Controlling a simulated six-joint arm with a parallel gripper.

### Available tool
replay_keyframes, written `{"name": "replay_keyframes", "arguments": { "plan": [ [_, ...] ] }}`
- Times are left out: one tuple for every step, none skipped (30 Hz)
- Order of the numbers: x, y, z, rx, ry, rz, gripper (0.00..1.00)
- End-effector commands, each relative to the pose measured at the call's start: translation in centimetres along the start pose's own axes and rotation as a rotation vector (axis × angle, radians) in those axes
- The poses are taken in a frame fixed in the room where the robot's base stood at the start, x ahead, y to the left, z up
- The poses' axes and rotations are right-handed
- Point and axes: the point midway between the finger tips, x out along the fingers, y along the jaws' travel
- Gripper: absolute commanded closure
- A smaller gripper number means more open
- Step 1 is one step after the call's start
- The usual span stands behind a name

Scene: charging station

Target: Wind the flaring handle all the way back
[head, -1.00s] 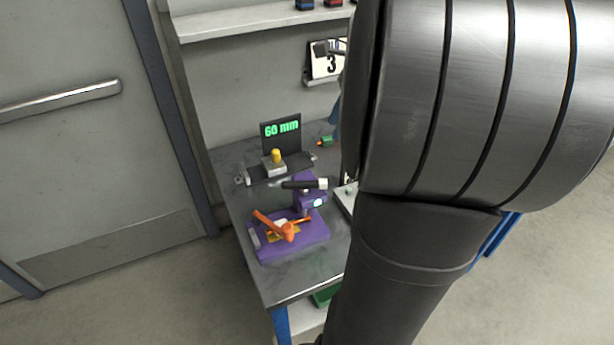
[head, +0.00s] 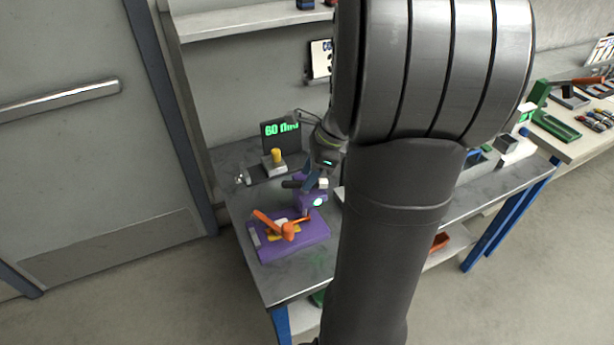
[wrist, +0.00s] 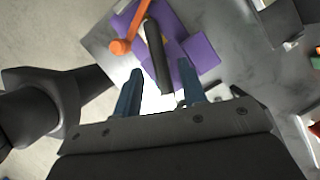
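The flaring tool has a purple base (head: 313,232) on the bench, with a purple upright and a black bar handle (head: 291,184) lying across its top. A pale end piece (head: 323,183) shows at the bar's right end. In the wrist view the black bar handle (wrist: 157,58) points toward my gripper (wrist: 160,85), its near end between the two blue fingers. The fingers are apart; I see no grip on the bar. In the head view my gripper (head: 312,180) is at the tool's top. An orange lever (head: 288,231) sits on the base; it also shows in the wrist view (wrist: 122,46).
Behind the tool stand a dark display (head: 270,131) reading 60 mm, partly covered by my arm, and a grey block with a yellow knob (head: 276,155). A green tool (head: 540,95) and small parts lie on the right-hand bench. Bare bench shows in front of the purple base.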

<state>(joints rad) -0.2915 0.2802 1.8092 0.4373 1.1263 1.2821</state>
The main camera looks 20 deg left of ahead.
Motion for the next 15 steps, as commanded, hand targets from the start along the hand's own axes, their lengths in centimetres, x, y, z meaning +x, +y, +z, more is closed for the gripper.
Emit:
{"name": "replay_keyframes", "arguments": {
  "plan": [
    [0.62, 0.05, 0.01, 0.000, 0.000, 0.003, 0.62],
    [0.85, 0.05, 0.02, 0.000, 0.000, 0.003, 0.62],
    [1.09, 0.02, 0.01, 0.000, 0.000, 0.001, 0.62],
    [1.23, 0.01, 0.01, 0.000, 0.000, 0.000, 0.62],
    [1.34, 0.00, 0.01, 0.000, 0.000, 0.000, 0.62],
    [1.45, 0.00, 0.01, 0.000, 0.000, -0.001, 0.62],
    [1.50, 0.00, 0.00, 0.000, 0.000, -0.001, 0.62],
    [1.53, 0.00, 0.00, 0.000, 0.000, -0.001, 0.62],
    [1.55, 0.00, 0.00, 0.000, 0.000, -0.001, 0.62],
    [1.54, 0.00, 0.00, 0.000, 0.000, -0.001, 0.62],
    [1.54, 0.00, 0.00, 0.000, 0.000, -0.001, 0.62],
    [1.53, 0.00, 0.00, 0.000, 0.000, -0.001, 0.62],
    [1.53, 0.00, 0.00, 0.000, 0.000, -0.001, 0.62],
    [1.53, 0.00, 0.00, 0.000, 0.000, -0.001, 0.62],
    [1.52, 0.00, 0.00, 0.000, 0.000, -0.001, 0.70]
  ]
}}
